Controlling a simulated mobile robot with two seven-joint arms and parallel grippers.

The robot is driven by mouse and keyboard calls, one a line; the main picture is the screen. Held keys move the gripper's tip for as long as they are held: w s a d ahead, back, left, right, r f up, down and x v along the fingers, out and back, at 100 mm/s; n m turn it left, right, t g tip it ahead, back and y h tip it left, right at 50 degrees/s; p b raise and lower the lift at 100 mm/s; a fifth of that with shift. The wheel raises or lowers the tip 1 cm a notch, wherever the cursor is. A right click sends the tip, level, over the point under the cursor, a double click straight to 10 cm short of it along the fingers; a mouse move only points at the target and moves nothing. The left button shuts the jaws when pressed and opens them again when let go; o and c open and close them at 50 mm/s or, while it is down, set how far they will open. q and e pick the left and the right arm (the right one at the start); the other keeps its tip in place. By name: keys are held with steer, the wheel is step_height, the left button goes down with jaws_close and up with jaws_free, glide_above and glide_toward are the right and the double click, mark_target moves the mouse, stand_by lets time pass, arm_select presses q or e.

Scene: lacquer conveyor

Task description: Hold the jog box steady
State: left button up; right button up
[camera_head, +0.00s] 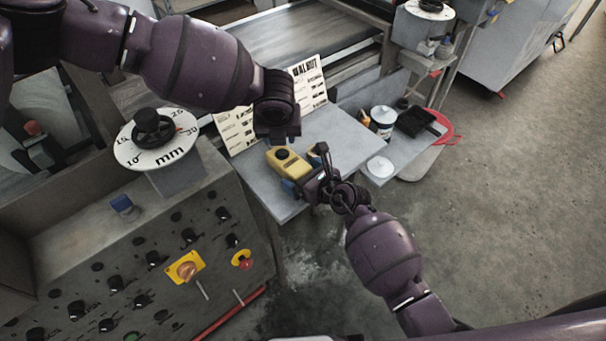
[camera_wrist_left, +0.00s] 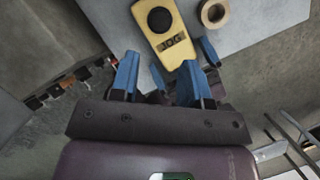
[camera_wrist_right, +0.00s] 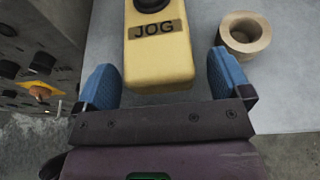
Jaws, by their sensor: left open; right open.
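The yellow jog box (camera_head: 287,163) with a black round button lies on the grey side table (camera_head: 345,135). My right gripper (camera_head: 304,178) is open at the box's near end. In the right wrist view the "JOG" label of the box (camera_wrist_right: 158,72) faces me, and its near end lies between the blue fingers (camera_wrist_right: 165,82), with gaps on both sides. My left gripper (camera_head: 279,138) is just behind the box in the head view, its fingers mostly hidden. In the left wrist view it is open (camera_wrist_left: 160,78), with the box (camera_wrist_left: 170,40) beyond the fingertips, not gripped.
A tan ring-shaped roll (camera_wrist_right: 245,34) lies right of the box. Printed cards, one reading "WALNUT" (camera_head: 309,82), stand behind it. A control panel (camera_head: 150,270) with knobs is at left. A white can (camera_head: 383,119) and black tray (camera_head: 416,122) are at right.

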steer(key=c, duration=1.1)
arm_select(q)
jaws_close()
stand_by(1.2)
